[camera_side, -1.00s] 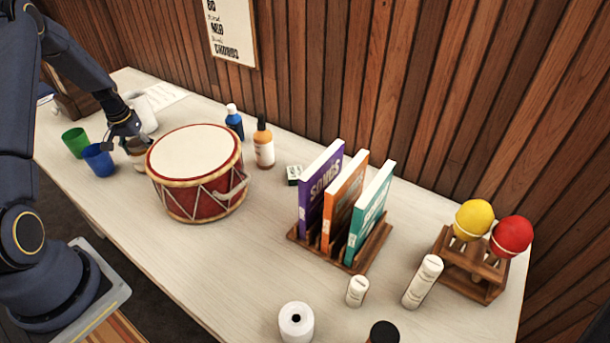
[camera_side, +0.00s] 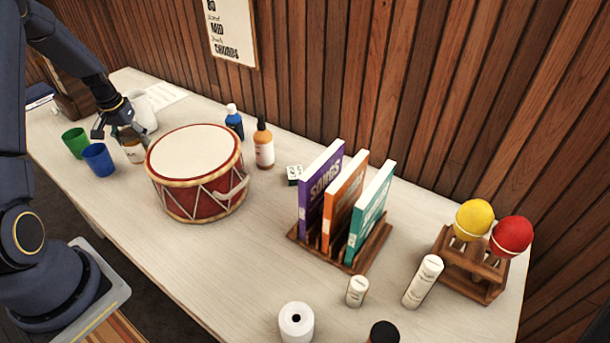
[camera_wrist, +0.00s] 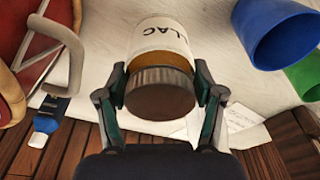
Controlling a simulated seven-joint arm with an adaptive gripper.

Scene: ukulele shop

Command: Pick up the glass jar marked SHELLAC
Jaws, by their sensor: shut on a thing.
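The glass jar marked SHELLAC (camera_side: 133,153) has a dark lid and a pale label; it stands upright between the blue cup and the red drum in the side view. In the wrist view the jar (camera_wrist: 160,40) shows its label, reading "LAC", and its brown lid faces the camera. My gripper (camera_wrist: 160,92) has a finger on each side of the lid and is shut on it. In the side view my gripper (camera_side: 120,132) is over the jar's top. I cannot tell whether the jar's base is clear of the table.
The red drum (camera_side: 194,155) is close on the jar's right; blue (camera_side: 98,160) and green (camera_side: 75,142) cups are on its left. A white vessel (camera_side: 143,110) stands behind it. Bottles (camera_side: 263,145), a book rack (camera_side: 340,250) and maracas (camera_side: 472,220) are farther right.

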